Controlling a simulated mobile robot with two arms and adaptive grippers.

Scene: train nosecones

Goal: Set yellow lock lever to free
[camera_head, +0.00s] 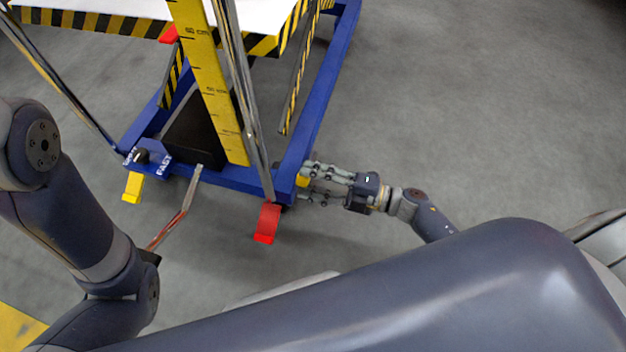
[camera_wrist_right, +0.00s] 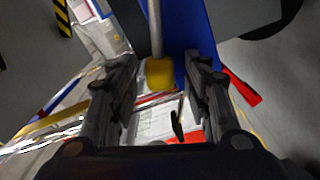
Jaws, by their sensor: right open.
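My right gripper (camera_head: 304,180) is open at the lower right corner of the blue cart frame, its fingers pointing left toward it. A small yellow piece (camera_head: 302,181) shows between its fingertips. In the right wrist view, a yellow block (camera_wrist_right: 160,73) at the end of a grey rod lies between the open fingers (camera_wrist_right: 160,62), apart from both; I cannot tell its depth. A yellow flat lever (camera_head: 133,187) slants down at the cart's left front corner, far from this gripper. I cannot tell which yellow part is the lock lever. My left gripper is out of view.
A red flat lever (camera_head: 267,223) hangs at the cart's right front corner, close to my right gripper. The blue frame (camera_head: 321,90) carries a yellow ruler (camera_head: 212,85) and a striped platform (camera_head: 90,22). A red-and-grey rod (camera_head: 182,213) projects in front. The right floor is clear.

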